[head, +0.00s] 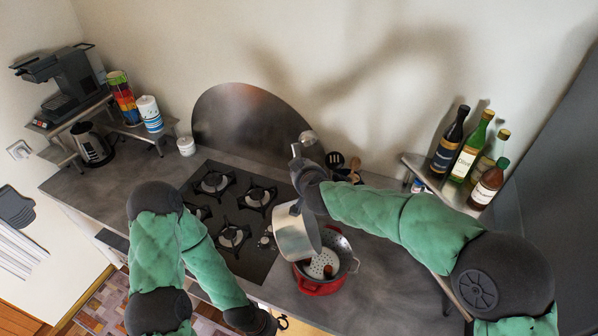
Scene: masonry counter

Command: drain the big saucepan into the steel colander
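The big saucepan (296,234) is a grey metal pan held in the air, tilted, with its lower end over the colander. My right gripper (299,190) is at its handle side; the wrist hides most of the fingers, but the pan hangs from it. The steel colander (344,246) sits in a red pot (318,288) on the counter, right of the hob. Its perforated inside shows, with a small reddish-brown thing in it. My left gripper (268,326) is low at the counter's front edge, away from the pan; its fingers cannot be made out.
The black gas hob (262,262) lies left of the colander. Dark utensils (335,160) stand behind my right wrist. Several bottles (466,155) stand on a shelf at right. A coffee machine (62,85) and a kettle (93,145) are at left. The counter right of the red pot is clear.

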